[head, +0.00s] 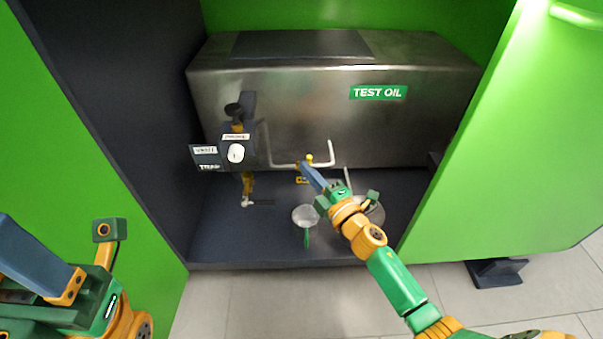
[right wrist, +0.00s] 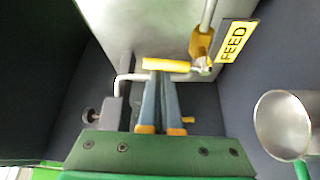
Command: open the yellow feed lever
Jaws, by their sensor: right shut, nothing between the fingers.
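The yellow feed lever (right wrist: 169,65) lies crosswise at the fingertips of my right gripper (right wrist: 161,74) in the right wrist view. Its fingers are shut together with nothing between them. I cannot tell whether the tips touch the lever. The brass valve body (right wrist: 201,44) and the yellow FEED label (right wrist: 236,42) are to the right of it. In the head view the right gripper (head: 304,168) reaches to the pipe below the tank, and a small yellow part (head: 309,158) shows at its tips. My left gripper (head: 35,258) is at the lower left, away from the valve; its tips are not clear.
The steel TEST OIL tank (head: 300,110) fills the back of the cabinet. A grey pipe (head: 331,153) runs below it. A pump unit with a white dial (head: 236,153) stands left. A metal funnel (head: 305,214) is near the gripper. Green panels (head: 500,150) flank the opening.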

